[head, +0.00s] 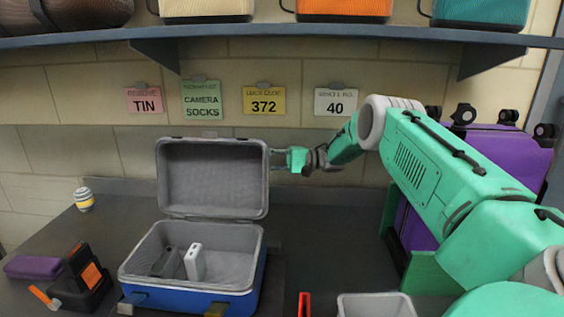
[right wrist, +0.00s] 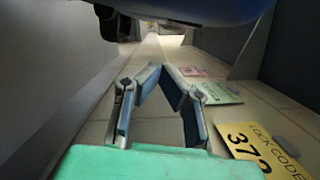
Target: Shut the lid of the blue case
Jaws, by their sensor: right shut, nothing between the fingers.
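The blue case (head: 245,302) stands on the dark counter with its lid (head: 212,178) raised upright, showing the grey lining. Inside the base lie a white box-shaped item (head: 194,261) and a dark item (head: 164,262). My right gripper (head: 275,160) is at the lid's right edge, pointing left, between the lid and the wall; its tips are partly hidden by the lid. In the right wrist view the gripper (right wrist: 160,72) is shut and empty, with the blue outer side of the lid (right wrist: 200,8) close by. I cannot tell whether they touch. My left gripper is out of view.
Signs hang on the wall behind, including a yellow one (head: 264,100). A shelf (head: 340,31) with cases runs above. A purple suitcase (head: 418,222) stands under my right arm. A grey tray (head: 376,300), a red item (head: 303,304) and a black-orange device (head: 82,281) are near the front.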

